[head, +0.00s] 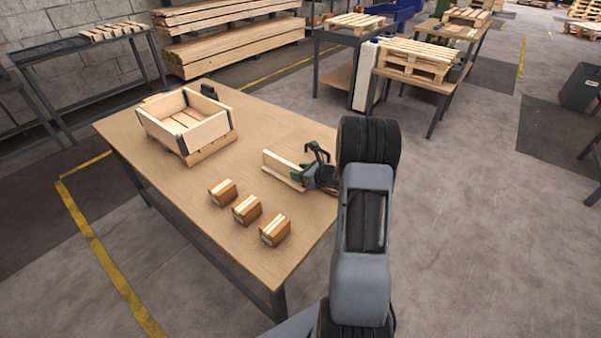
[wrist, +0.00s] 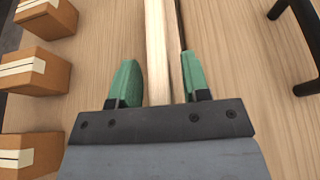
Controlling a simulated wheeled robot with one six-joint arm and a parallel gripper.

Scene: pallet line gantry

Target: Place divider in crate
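The divider, a long pale wooden board (head: 283,168), is on the table, apparently standing on edge. It also shows in the wrist view (wrist: 157,50), running away from my gripper. My gripper (head: 308,173) is at its near end. In the wrist view my gripper (wrist: 160,82) has its green fingers apart on either side of the board. A gap shows at the left finger; the right one is close to the wood, and I cannot tell whether it touches. The open wooden crate (head: 168,138) stands at the table's far left and looks empty, with a slatted floor.
Three small cardboard boxes (head: 246,209) stand in a row left of the divider. A black handled object (head: 318,152) is right beside the divider and shows in the wrist view (wrist: 305,40). The wooden table top (head: 165,185) is clear between crate and boxes.

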